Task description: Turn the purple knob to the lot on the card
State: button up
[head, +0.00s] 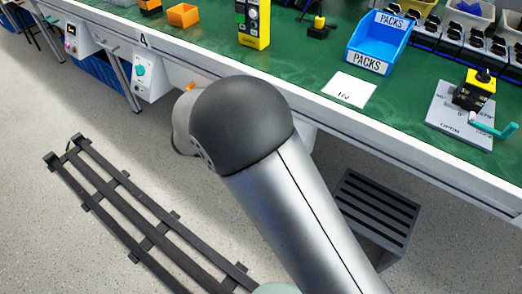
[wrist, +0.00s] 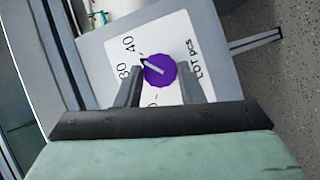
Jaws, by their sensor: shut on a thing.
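In the wrist view, a purple knob (wrist: 160,71) with a white pointer line sits on a white dial plate (wrist: 176,42) lettered "LOT pcs". The numbers 40 and 30 show on the dial's left side; the pointer aims up-left, between them. Other marks are partly hidden by the fingers. My gripper (wrist: 161,80) has one finger on each side of the knob and is shut on it. In the head view my arm hides the knob and gripper. A white card (head: 348,90) lies on the green bench, its dark handwritten mark too small to read surely.
The green bench (head: 295,75) has a white front edge. On it stand a blue PACKS bin (head: 380,42), a yellow device (head: 254,24) and a grey plate with a teal-handled valve (head: 460,115). A slatted step (head: 378,205) and dark rack (head: 140,215) are on the floor.

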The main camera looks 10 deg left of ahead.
jog(key=shift+r+m+g+y+b, duration=0.1)
jog(key=shift+m+g+y+b, duration=0.3)
jog(key=shift+m, duration=0.5)
jog(key=o, duration=1)
jog(key=shift+d, duration=0.1)
jog(key=p+v, duration=0.3)
jog(key=v, duration=1.4)
jog(key=shift+s+r+p, duration=0.1)
jog(key=shift+r+p, duration=0.1)
jog(key=shift+p, duration=0.15)
